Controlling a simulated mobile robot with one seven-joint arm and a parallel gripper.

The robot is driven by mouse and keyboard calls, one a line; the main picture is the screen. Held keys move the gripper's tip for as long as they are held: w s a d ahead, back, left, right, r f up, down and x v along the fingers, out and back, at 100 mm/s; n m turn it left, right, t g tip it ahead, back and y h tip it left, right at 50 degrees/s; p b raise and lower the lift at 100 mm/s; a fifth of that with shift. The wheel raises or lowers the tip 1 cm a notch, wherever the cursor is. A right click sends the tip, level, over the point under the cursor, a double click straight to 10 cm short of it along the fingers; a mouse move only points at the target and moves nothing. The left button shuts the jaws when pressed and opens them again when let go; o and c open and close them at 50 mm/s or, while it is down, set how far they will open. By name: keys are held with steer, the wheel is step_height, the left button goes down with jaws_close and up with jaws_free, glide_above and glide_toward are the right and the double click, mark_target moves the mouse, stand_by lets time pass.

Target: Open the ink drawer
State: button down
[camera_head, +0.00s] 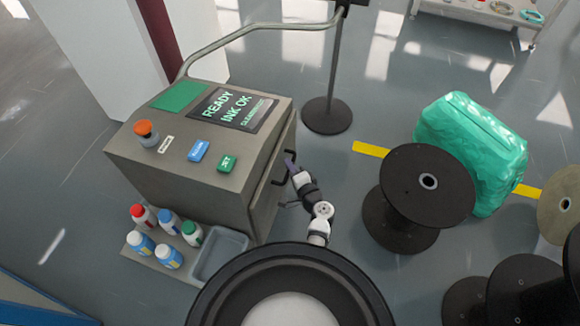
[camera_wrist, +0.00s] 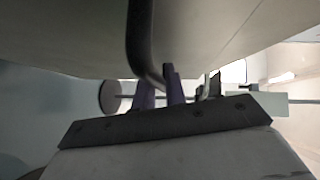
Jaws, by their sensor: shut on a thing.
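The grey printer cabinet (camera_head: 190,160) stands left of centre in the head view, with a screen reading "READY INK OK". The drawer front is on its right side, seen at a steep angle, and bears a black bar handle (camera_head: 277,181). In the wrist view the black handle (camera_wrist: 141,45) runs down between the fingers in front of the pale panel (camera_wrist: 230,25). My gripper (camera_wrist: 160,88) has purple fingers and is shut on the handle; in the head view my gripper (camera_head: 290,165) is at the cabinet's right side. Whether the drawer is out is hard to tell.
Ink bottles (camera_head: 168,255) and a grey tray (camera_head: 218,256) sit on a ledge at the cabinet's front. A black stand base (camera_head: 326,115) is behind my arm. A black spool (camera_head: 427,185) and a green wrapped bundle (camera_head: 470,150) stand right. Floor between is clear.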

steer(key=s+d+b, duration=0.4)
steer(key=d, duration=1)
steer(key=s+d+b, duration=0.5)
steer(key=d, duration=0.9)
steer(key=shift+d, duration=0.15)
steer(key=c, duration=1.5)
jaws_free()
steer(key=shift+o, duration=0.2)
steer(key=shift+s+d, duration=0.1)
steer(key=shift+s, duration=0.1)
steer(key=b+v, duration=0.1)
steer(key=v, duration=1.2)
steer(key=shift+s, duration=0.25)
steer(key=shift+d+r, duration=0.1)
